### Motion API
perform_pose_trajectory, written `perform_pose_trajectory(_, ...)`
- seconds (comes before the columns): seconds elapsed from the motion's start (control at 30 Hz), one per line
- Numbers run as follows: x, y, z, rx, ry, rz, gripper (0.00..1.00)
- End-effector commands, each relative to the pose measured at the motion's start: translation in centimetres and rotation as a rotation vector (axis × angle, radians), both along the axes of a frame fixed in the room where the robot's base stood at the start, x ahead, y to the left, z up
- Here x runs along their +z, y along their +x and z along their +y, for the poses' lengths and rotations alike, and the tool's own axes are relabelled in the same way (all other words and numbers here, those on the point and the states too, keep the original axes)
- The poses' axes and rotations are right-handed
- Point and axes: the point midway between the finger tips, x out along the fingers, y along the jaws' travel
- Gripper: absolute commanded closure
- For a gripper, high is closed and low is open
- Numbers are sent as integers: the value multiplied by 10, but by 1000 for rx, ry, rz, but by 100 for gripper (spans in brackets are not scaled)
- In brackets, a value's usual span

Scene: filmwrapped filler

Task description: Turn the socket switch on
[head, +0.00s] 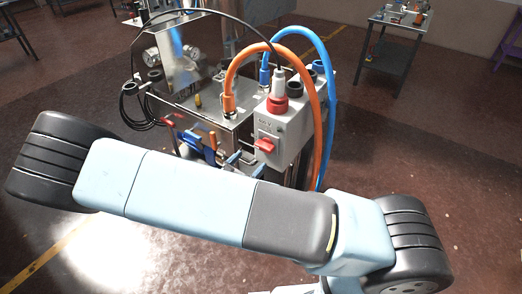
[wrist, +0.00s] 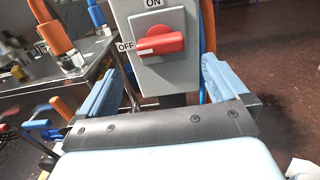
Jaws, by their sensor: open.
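The socket switch is a red rotary handle (wrist: 160,43) on the front of a grey box (wrist: 178,72). In the wrist view its handle lies level, with its white-marked end at the left beside the OFF label (wrist: 126,46). The ON label (wrist: 153,3) is above it. The red handle also shows in the head view (head: 264,145). My gripper (wrist: 160,72) is open, with its blue fingers apart to the lower left and lower right of the handle. Nothing is between the fingers, and they do not appear to touch the handle. In the head view my gripper (head: 246,160) is below the handle.
An orange cable (head: 268,46) and a blue cable (head: 325,90) arch over the box. A metal workbench (head: 205,108) stands to the left, with a blue clamp (head: 190,142) on its near side. Floor at right is clear.

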Motion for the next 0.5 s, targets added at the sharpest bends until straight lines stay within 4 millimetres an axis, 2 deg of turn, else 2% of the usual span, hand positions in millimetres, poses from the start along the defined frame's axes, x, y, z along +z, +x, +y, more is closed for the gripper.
perform_pose_trajectory(0.3, 0, 43, -34, -2, -3, 0, 0)
perform_pose_trajectory(0.5, 0, 59, -47, -2, -1, 0, 0)
